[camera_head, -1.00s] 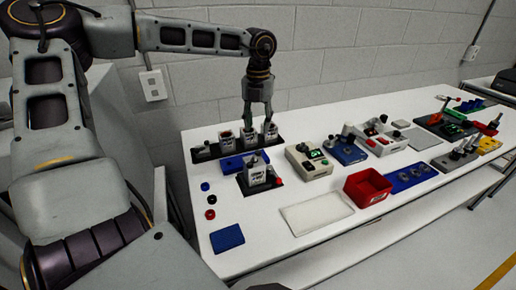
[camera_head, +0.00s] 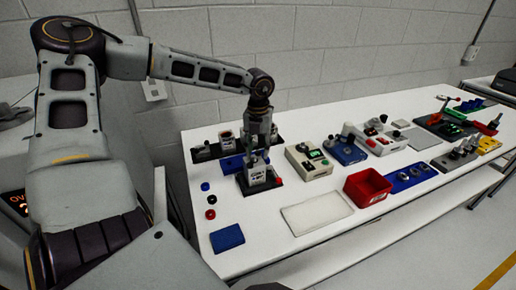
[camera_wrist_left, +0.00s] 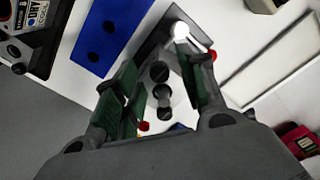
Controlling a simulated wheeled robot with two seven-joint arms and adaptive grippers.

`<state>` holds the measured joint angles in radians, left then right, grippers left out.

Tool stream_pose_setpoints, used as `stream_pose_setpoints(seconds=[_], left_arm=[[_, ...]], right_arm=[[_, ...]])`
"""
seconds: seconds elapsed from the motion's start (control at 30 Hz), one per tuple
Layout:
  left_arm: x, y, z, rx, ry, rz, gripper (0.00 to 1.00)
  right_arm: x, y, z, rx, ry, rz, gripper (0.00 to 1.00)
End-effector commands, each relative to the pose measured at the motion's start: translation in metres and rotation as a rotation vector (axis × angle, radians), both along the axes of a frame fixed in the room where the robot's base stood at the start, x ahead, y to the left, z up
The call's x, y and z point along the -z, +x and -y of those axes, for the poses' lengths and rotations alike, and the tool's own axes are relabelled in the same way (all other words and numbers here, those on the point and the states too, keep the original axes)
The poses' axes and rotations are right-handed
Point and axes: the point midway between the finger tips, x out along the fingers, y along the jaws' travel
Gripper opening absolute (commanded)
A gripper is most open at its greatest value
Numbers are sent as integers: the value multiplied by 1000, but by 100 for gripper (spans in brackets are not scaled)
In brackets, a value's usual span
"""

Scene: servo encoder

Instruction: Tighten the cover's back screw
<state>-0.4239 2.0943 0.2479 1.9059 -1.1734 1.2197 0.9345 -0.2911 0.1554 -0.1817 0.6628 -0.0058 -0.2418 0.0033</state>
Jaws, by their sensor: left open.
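The servo unit (camera_head: 256,176), a small light block with dark print, stands in a black fixture (camera_head: 247,192) at the left part of the table. My left gripper (camera_head: 263,150) is open and points down just above and behind this unit. In the left wrist view my left gripper (camera_wrist_left: 158,62) has its green-padded fingers spread on both sides of several dark round screw-like heads (camera_wrist_left: 160,72). Nothing is clearly held between the fingers. Which head is the back screw I cannot tell. The unit's top is partly hidden by the fingers in the head view.
A black rack (camera_head: 206,156) with several printed blocks stands behind. A blue block (camera_head: 232,164) lies beside the fixture. A white pad (camera_head: 317,213), a red bin (camera_head: 368,187) and a grey-white tester box (camera_head: 309,160) are to the right. The front left holds a blue mat (camera_head: 227,238).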

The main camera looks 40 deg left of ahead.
Motion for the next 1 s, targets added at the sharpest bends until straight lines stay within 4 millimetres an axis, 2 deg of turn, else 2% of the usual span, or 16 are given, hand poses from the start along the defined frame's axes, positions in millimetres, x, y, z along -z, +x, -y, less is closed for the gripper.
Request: stream_pose_setpoints(seconds=[0.27,0.5,0.6,0.9,1.0], left_arm=[[0,0,0,0,0,0,41],[0,0,0,0,0,0,10],[0,0,0,0,1,0,0],[1,0,0,30,1,0,0],[2,0,0,68,2,1,0]], right_arm=[[0,10,-15,4,17,13,40],[-2,27,-17,3,19,33,40],[-3,27,-14,3,17,35,40],[3,12,1,0,-2,8,40],[5,13,-3,1,2,6,40]])
